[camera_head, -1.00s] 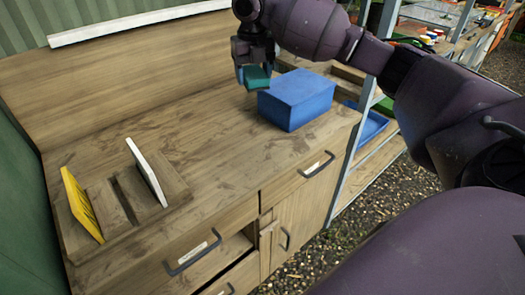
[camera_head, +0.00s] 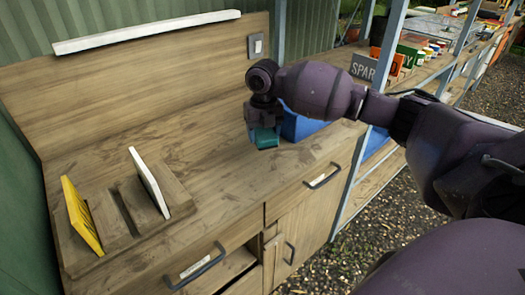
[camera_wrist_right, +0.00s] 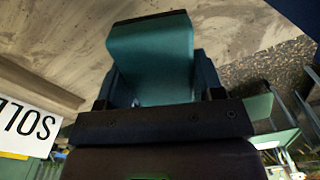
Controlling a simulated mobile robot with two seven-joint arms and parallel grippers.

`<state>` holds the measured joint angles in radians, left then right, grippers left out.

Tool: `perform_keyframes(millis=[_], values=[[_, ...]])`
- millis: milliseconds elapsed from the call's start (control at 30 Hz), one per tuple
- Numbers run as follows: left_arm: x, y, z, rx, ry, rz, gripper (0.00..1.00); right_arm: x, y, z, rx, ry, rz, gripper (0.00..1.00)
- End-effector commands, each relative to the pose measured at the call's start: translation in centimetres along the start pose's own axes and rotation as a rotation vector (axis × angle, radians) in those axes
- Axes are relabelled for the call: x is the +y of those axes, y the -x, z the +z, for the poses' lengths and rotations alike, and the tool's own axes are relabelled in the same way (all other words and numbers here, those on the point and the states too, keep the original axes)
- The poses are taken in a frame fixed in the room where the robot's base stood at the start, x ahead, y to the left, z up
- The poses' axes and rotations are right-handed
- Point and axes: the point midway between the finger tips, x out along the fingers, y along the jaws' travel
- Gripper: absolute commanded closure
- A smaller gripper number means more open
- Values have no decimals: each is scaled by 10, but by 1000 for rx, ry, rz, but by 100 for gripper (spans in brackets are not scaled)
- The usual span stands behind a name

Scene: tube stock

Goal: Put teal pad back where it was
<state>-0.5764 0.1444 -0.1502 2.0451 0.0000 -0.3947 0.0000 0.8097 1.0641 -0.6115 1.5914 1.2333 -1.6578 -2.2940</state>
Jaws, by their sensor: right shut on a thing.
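My right gripper (camera_head: 262,122) is shut on the teal pad (camera_head: 265,138), over the bench top just left of the blue box. The pad also shows large between the fingers in the right wrist view (camera_wrist_right: 155,60). I cannot tell whether it touches the bench. A wooden slotted rack (camera_head: 125,220) lies at the left end of the bench. A yellow card (camera_head: 80,215) leans in its left slot and a white card (camera_head: 150,183) in its right slot. The middle slot between them is empty. My left gripper is not in view.
The blue box (camera_head: 300,124) stands partly hidden behind my right arm. The bench top (camera_head: 210,165) between rack and gripper is clear. Drawers with dark handles (camera_head: 195,267) are in the bench front. Metal shelving (camera_head: 385,70) stands at the right.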

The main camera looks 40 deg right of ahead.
Motion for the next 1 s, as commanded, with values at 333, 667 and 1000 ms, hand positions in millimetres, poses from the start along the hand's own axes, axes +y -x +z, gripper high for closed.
perform_keyframes(millis=[333, 667, 1000], values=[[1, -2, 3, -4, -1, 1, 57, 0, -30, 0, 3, 0, 0, 61], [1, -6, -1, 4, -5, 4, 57, 0, -62, 0, -1, 0, 0, 61], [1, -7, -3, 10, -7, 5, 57, 0, -65, 0, -1, 0, 0, 37]])
